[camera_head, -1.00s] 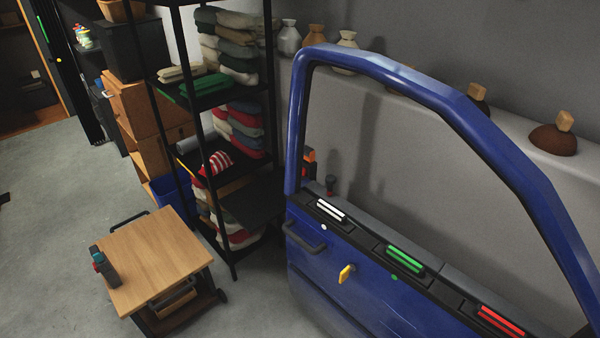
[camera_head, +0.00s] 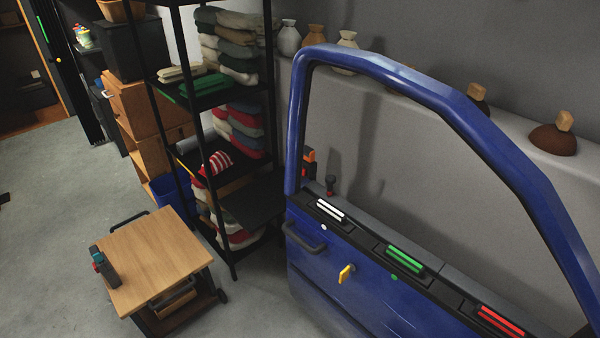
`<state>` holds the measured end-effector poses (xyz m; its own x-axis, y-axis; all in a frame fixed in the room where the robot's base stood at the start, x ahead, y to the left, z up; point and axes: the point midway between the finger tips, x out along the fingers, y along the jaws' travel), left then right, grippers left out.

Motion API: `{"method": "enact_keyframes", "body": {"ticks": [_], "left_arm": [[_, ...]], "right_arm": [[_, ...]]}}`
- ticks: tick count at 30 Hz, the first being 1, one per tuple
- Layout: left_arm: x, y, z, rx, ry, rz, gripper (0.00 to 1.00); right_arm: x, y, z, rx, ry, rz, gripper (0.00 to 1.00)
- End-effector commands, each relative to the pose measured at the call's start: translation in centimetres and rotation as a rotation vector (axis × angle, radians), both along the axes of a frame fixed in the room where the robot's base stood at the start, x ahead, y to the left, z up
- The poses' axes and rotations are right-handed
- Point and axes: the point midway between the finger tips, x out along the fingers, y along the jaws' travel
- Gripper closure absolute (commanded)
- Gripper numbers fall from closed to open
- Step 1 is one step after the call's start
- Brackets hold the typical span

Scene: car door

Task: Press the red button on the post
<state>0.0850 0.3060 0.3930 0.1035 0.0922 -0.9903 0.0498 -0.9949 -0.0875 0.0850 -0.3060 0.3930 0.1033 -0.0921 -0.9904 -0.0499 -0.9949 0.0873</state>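I cannot make out a post with a red button for certain. A small orange-red and dark thing (camera_head: 309,156) shows just behind the left upright of the blue car door (camera_head: 355,280), which hides part of it. Neither of my grippers is in view.
A small wooden-topped cart (camera_head: 160,255) with a dark tool (camera_head: 104,266) on it stands at lower left. A black shelf rack (camera_head: 232,262) with folded cloths stands behind it. Sacks and brown objects sit on a ledge (camera_head: 420,110) behind the door.

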Motion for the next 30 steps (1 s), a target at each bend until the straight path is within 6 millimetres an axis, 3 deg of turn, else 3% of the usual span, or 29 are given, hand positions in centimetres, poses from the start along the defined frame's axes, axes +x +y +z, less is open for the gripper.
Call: {"method": "enact_keyframes", "body": {"ticks": [1, 5, 30], "left_arm": [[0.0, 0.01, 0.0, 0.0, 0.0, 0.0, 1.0], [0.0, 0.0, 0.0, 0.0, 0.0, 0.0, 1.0], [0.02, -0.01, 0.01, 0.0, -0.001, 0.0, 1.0]], "right_arm": [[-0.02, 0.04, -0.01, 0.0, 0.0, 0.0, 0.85], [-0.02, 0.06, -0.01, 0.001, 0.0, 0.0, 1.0], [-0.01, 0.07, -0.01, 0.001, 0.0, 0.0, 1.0]]}}
